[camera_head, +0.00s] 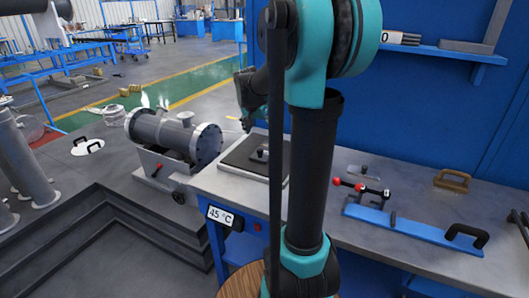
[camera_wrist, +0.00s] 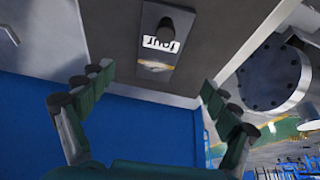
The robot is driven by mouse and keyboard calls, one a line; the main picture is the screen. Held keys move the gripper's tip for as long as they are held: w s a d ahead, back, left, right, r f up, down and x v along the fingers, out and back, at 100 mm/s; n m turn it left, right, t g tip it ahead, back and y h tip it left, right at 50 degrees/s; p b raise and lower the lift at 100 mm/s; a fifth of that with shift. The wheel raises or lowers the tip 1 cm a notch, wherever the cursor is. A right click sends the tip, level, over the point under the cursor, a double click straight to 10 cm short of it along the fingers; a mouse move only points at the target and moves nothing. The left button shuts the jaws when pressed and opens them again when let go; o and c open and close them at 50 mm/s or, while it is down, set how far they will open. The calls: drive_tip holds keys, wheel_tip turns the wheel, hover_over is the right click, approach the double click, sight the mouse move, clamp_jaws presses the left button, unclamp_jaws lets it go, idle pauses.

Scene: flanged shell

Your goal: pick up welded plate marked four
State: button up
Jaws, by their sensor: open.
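The welded plate marked four (camera_wrist: 150,69) lies flat on a dark square pad (camera_wrist: 110,30) in the wrist view. It is a small grey plate with a dark upright knob and a white label reading "four" upside down. In the head view the plate (camera_head: 261,155) shows small on the bench, partly hidden by my arm. My gripper (camera_wrist: 154,80) is open and empty, with its two fingers spread to either side of the plate's near end and apart from it. In the head view my gripper (camera_head: 245,112) is above the dark pad, partly hidden behind my arm.
A grey flanged shell (camera_head: 172,136) stands on a stand left of the bench; its flange (camera_wrist: 272,78) shows right in the wrist view. On the bench (camera_head: 345,226), right of my arm, lie a blue bar (camera_head: 408,228) with a red-handled clamp and a brown handle (camera_head: 452,180).

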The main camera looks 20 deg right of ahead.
sight(265, 150)
drive_tip(key=x, duration=0.9)
drive_tip(key=shift+s+f, duration=0.2)
drive_tip(key=shift+c, duration=0.3)
drive_tip(key=c, duration=1.9)
